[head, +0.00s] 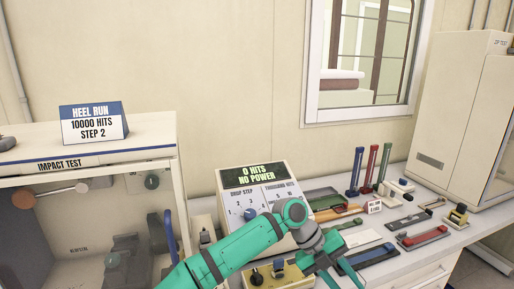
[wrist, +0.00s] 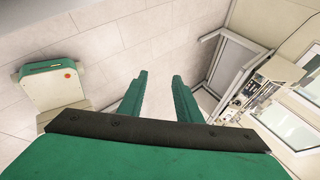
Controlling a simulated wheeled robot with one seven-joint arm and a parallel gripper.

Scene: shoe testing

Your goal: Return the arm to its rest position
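My green arm reaches across the lower middle of the head view, in front of the control box (head: 262,180). My gripper (head: 345,272) is at the bottom edge of that view, partly cut off, over the front of the bench. In the wrist view my gripper (wrist: 159,82) shows two green fingers apart, with only floor visible between them. It holds nothing. The control box display reads "0 HITS NO POWER".
The impact test cabinet (head: 95,154) stands at left, with a "HEEL RUN" sign (head: 93,123) on top. The bench (head: 455,240) carries several coloured tools and blocks at right. A large cream cabinet (head: 450,110) stands behind. The wrist view shows open tiled floor (wrist: 130,45).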

